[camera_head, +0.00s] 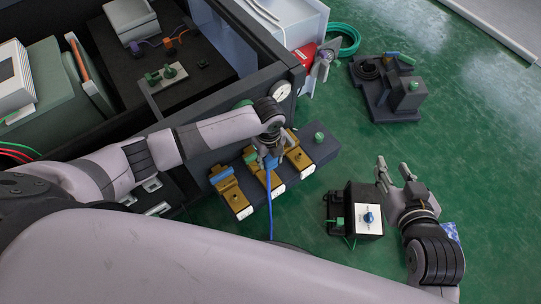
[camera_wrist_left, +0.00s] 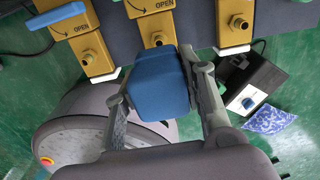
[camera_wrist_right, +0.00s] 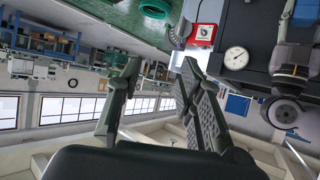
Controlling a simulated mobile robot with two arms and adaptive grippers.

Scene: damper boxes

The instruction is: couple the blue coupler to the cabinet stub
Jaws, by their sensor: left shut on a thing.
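My left gripper (camera_head: 268,158) is shut on the blue coupler, which fills the space between its fingers in the left wrist view (camera_wrist_left: 160,85). A blue hose (camera_head: 270,205) hangs below it in the head view. The gripper is over the front of a dark block with brass valves (camera_head: 232,194). In the left wrist view brass stubs (camera_wrist_left: 96,54) point toward me, and the coupler's far end lies just below the middle stub (camera_wrist_left: 158,38); I see no clear joint between them. Which stub is the cabinet's is not clear. My right gripper (camera_head: 391,172) is open and empty.
A black box with a white panel and blue knob (camera_head: 368,217) stands on the green floor beside my right gripper. A gauge (camera_head: 282,90) sits at the cabinet's corner. A dark fixture (camera_head: 390,90) stands at the upper right. Floor between them is clear.

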